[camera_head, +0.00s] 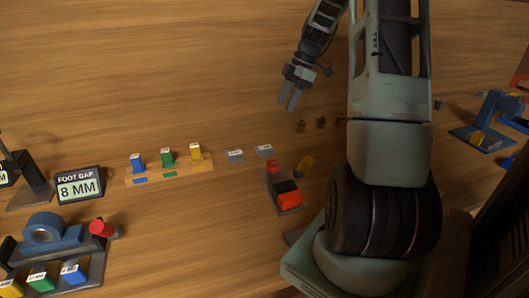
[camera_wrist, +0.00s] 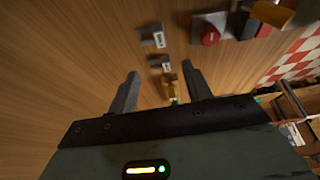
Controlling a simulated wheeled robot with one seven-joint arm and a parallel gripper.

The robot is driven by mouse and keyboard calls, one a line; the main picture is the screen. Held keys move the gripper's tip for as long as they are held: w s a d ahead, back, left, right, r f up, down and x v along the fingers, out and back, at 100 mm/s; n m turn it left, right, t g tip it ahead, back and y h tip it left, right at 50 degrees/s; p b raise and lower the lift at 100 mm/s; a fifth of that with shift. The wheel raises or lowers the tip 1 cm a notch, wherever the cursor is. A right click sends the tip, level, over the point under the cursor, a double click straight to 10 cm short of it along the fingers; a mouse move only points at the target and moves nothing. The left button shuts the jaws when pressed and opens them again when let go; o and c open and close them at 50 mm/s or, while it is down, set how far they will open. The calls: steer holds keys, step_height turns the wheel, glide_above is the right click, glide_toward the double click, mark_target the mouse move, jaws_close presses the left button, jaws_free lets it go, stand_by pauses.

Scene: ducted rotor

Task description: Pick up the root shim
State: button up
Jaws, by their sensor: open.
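Two small grey pieces with white labels lie on the wooden table, a left one (camera_head: 235,155) and a right one (camera_head: 264,150). Their labels are too small to read, so I cannot tell which is the root shim. In the wrist view both show ahead, one farther (camera_wrist: 152,36) and one nearer (camera_wrist: 160,62). My gripper (camera_head: 288,104) is open and empty above the table, beyond the grey pieces. In the wrist view its fingers (camera_wrist: 160,72) stand wide apart, with the nearer grey piece seen between their tips.
A wooden strip (camera_head: 195,168) with blue, green and yellow labelled blocks lies left of the grey pieces. A dark plate with a red button (camera_head: 274,167) and an orange-red block stands to their right. A FOOT GAP 8 MM sign (camera_head: 80,185) stands left.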

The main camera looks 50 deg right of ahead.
steer(key=p, duration=0.2)
glide_above(266, 147)
steer(key=s+d, duration=0.1)
steer(key=d, duration=0.1)
step_height(266, 147, down, 10)
steer(key=shift+s+d+f, duration=0.1)
steer(key=shift+f, duration=0.15)
steer(key=shift+p+x, duration=0.95)
steer(key=shift+x, duration=1.75)
steer(key=shift+c, duration=0.3)
steer(key=c, duration=1)
